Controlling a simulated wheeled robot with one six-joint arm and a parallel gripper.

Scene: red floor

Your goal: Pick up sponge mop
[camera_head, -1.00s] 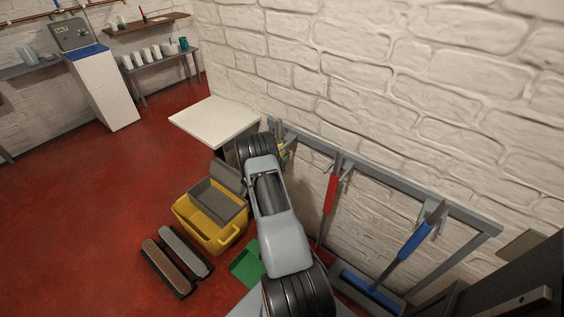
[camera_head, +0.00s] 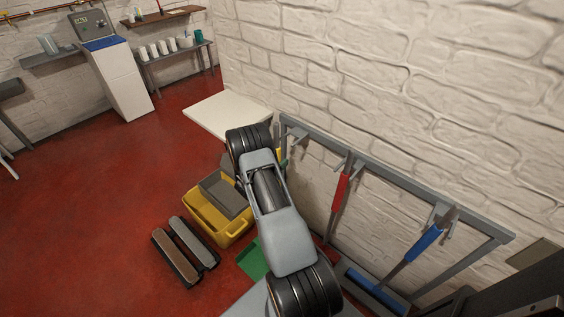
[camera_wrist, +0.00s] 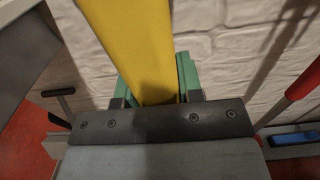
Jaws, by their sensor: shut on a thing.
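The yellow handle (camera_wrist: 130,35), which I take to be the sponge mop's, fills the upper middle of the wrist view. My gripper (camera_wrist: 155,88) has its green finger pads on both sides of this handle and is shut on it. In the head view only a small yellow bit (camera_head: 281,155) shows past my arm, close to the wall rack. My arm hides the gripper there. The lower end of the mop does not show in either view, so I cannot see its head.
A grey wall rack (camera_head: 400,178) holds a red-handled tool (camera_head: 340,192) and a blue-handled tool (camera_head: 425,243). A yellow bucket (camera_head: 222,229) and two long brushes (camera_head: 183,250) are on the red floor. A white-topped table (camera_head: 225,115) stands behind. Open floor lies left.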

